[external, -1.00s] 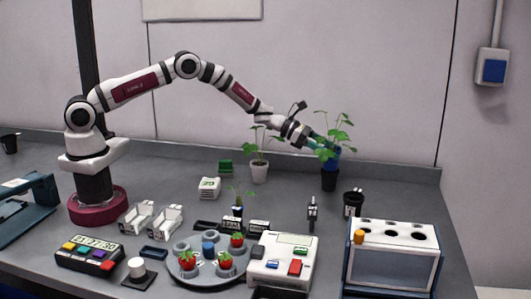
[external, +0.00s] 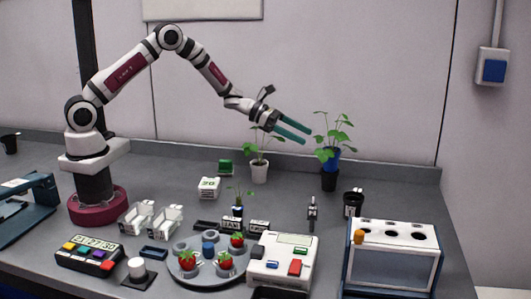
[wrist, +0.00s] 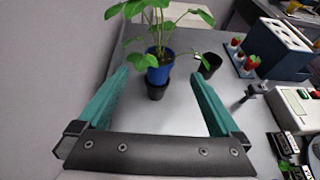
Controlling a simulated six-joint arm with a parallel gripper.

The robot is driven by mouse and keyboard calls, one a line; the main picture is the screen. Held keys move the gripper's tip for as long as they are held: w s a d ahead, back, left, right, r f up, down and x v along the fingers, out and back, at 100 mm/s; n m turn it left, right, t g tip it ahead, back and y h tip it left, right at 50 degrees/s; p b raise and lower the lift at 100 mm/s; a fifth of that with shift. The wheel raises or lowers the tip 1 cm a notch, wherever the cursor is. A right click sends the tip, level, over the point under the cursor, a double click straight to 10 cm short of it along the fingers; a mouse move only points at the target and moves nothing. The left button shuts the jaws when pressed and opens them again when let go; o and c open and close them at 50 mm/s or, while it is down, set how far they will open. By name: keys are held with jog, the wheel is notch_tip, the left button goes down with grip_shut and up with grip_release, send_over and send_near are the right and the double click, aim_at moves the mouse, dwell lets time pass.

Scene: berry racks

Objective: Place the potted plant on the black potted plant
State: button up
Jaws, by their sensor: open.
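A leafy plant in a blue pot (external: 329,158) sits on top of a black pot (external: 329,181) near the back right of the table. In the wrist view the blue pot (wrist: 160,70) rests on the black pot (wrist: 156,91), looking about upright. Its green leaves (wrist: 150,22) spread above. My gripper (external: 291,132) is open and empty, up and to the left of the blue pot, apart from it. In the wrist view its teal fingers (wrist: 159,83) stand wide on either side of the pots. Any plant in the black pot is hidden.
A plant in a white pot (external: 259,172) stands left of the stacked pots, below my gripper. A black cup (external: 352,203) and a rack with holes (external: 393,236) stand at the right. Several devices and a round tray with strawberries (external: 208,279) fill the front.

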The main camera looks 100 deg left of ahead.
jog(key=s+d+r+m+g+h, duration=0.2)
jog(key=s+d+r+m+h, duration=0.15)
jog(key=d+m, duration=0.55)
jog(key=s+d+r+m+g+h, duration=0.25)
jog(key=d+r+m, duration=0.25)
jog(key=d, duration=0.8)
jog(key=s+d+m+g, duration=0.4)
jog(key=s+d+m, duration=0.3)
jog(key=d, duration=0.1)
jog(key=s+d+m+g+y, duration=0.1)
jog(key=s+d+m+g, duration=0.25)
jog(key=s+m, duration=0.5)
jog(key=s+a+m+y, duration=0.3)
jog(key=s+m, duration=0.2)
jog(key=s, duration=0.3)
jog(key=s+a+m+g+y, duration=0.1)
jog(key=s+a+m+y, duration=0.2)
jog(key=s+m, duration=0.3)
jog(key=s+y, duration=0.1)
jog(key=s, duration=0.2)
jog(key=shift+f+g+y, duration=0.3)
jog(key=shift+f, duration=0.1)
